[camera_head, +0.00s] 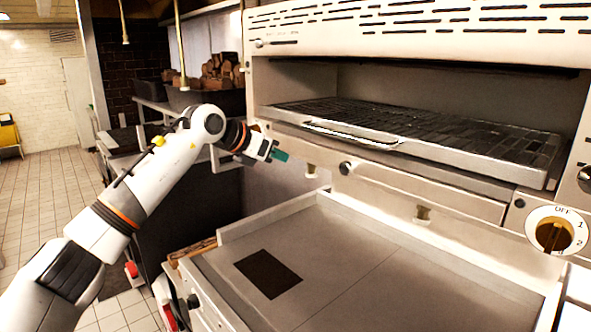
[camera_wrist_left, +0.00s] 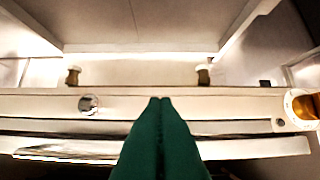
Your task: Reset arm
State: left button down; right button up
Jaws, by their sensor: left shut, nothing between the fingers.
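My left arm comes in from the left in the head view. My left gripper (camera_head: 279,154) is in front of the left end of the grill oven (camera_head: 400,185), with green fingertips pointing right. In the left wrist view the green fingers (camera_wrist_left: 160,103) lie together, shut, with nothing between them. The oven's front panel and a round knob (camera_wrist_left: 88,105) show beyond them. I cannot tell whether the fingers touch the panel. My right gripper is in neither view.
A flat steel griddle (camera_head: 345,240) with a dark square patch (camera_head: 268,274) lies below the oven. The oven holds a sliding grill rack (camera_head: 420,125) with a front handle. A dial (camera_head: 556,231) is at right. A bin of wood (camera_head: 215,75) stands behind. Tiled floor is open at left.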

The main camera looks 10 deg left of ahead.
pick_arm(q)
jog(key=s+d+f+n+t+h, duration=0.45)
jog(key=s+d+n+h, duration=0.25)
jog(key=s+d+h, duration=0.4)
jog(key=s+a+f+n+t+y, duration=0.1)
jog(key=s+a+f+n+y, duration=0.3)
jog(key=f+n+y, duration=0.5)
jog(key=s+a+f+n+t+y, duration=0.1)
jog(key=s+a+f+n+y, duration=0.1)
jog(key=a+f+n+y, duration=0.65)
jog(key=s+a+f+n+t+y, duration=0.1)
jog(key=s+a+f+n+y, duration=0.15)
jog(key=f+n, duration=0.65)
jog(key=s+f+n+g+h, duration=0.1)
jog(key=s+f+n+g, duration=0.45)
jog(key=s, duration=0.85)
jog(key=s+f+n+g+h, duration=0.1)
jog(key=s+f+n+g, duration=0.2)
jog(key=s+f+g, duration=0.85)
notch_tip(320, 180, down, 20)
jog(key=s+t, duration=0.3)
jog(key=s+a+f+g, duration=0.2)
jog(key=s+a+f, duration=0.1)
jog(key=s+f, duration=1.3)
notch_tip(320, 180, down, 2)
jog(key=shift+s+f+m, duration=0.25)
jog(key=shift+s+m, duration=0.15)
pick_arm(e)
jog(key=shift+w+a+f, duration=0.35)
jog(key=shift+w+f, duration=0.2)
